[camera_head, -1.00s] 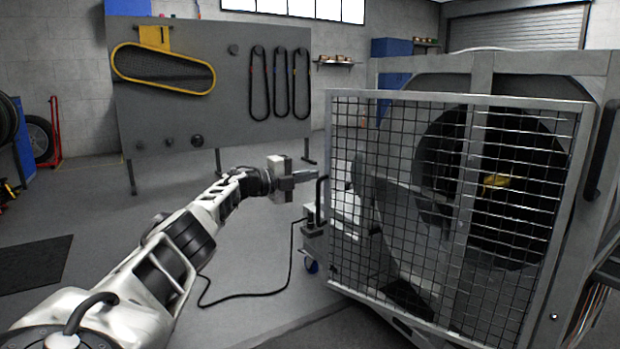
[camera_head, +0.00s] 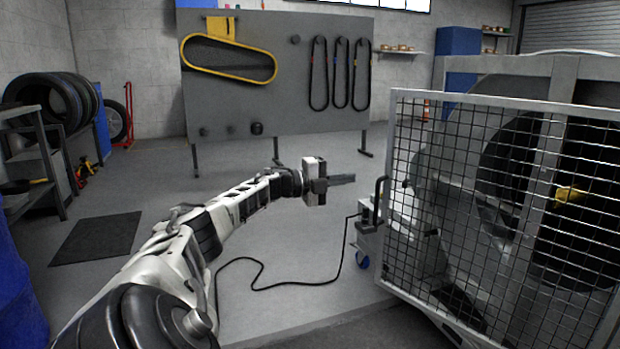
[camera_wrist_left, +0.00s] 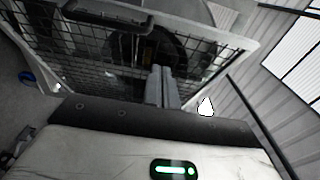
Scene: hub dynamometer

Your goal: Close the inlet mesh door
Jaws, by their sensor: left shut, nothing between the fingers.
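The inlet mesh door (camera_head: 500,104) is a light metal frame with dark wire mesh at the right of the head view. It stands swung out in front of the blower housing (camera_head: 590,68), with a gap between them at its left edge. A black bar handle (camera_head: 378,200) sits on that left edge. My left gripper (camera_head: 352,179) is shut and empty, just left of the handle, with a small gap in the picture. In the left wrist view its closed fingers (camera_wrist_left: 165,72) point towards the mesh (camera_wrist_left: 85,45), and a dark handle (camera_wrist_left: 108,12) shows at the top. My right gripper is out of view.
A wheeled cart (camera_head: 368,238) with a black cable (camera_head: 262,275) on the floor stands beside the door. A grey pegboard (camera_head: 285,90) with belts is behind. A tyre rack (camera_head: 50,150) and blue drum (camera_head: 18,300) are at left. Floor between is mostly clear.

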